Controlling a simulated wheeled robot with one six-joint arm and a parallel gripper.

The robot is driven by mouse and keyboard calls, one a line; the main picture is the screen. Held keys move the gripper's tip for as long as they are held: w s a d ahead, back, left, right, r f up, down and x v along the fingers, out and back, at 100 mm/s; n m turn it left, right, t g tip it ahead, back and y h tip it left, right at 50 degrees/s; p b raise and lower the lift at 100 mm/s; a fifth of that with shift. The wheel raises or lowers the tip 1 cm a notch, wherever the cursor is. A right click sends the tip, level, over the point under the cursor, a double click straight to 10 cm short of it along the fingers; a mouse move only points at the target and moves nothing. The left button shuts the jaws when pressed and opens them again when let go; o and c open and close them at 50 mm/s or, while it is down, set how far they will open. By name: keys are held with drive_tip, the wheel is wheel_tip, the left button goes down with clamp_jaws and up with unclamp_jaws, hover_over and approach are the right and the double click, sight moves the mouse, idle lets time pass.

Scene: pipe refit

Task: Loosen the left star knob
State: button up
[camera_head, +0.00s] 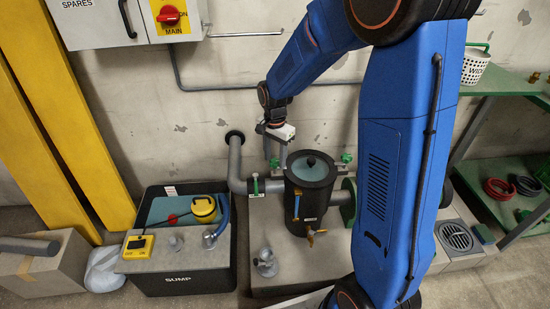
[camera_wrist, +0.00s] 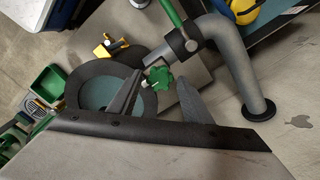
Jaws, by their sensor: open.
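The left star knob (camera_wrist: 159,78) is green and shows in the wrist view between my two fingertips. It also shows in the head view (camera_head: 274,162) at the left rear of the dark filter vessel (camera_head: 323,200). My gripper (camera_head: 275,155) points down over this knob and is open; in the wrist view my gripper (camera_wrist: 161,82) has a finger on either side of it. I cannot tell whether the fingers touch it. A second green knob (camera_head: 346,158) is at the vessel's right rear in the head view.
A grey pipe (camera_head: 236,165) with a green-handled valve (camera_head: 256,185) enters the vessel from the left. A black sump tank (camera_head: 190,283) stands further left, and a green shelf (camera_head: 500,170) on the right. The wall is close behind my gripper.

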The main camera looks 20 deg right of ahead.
drive_tip(key=shift+f, duration=0.2)
drive_tip(key=c, duration=0.9)
drive_tip(key=shift+o, duration=0.2)
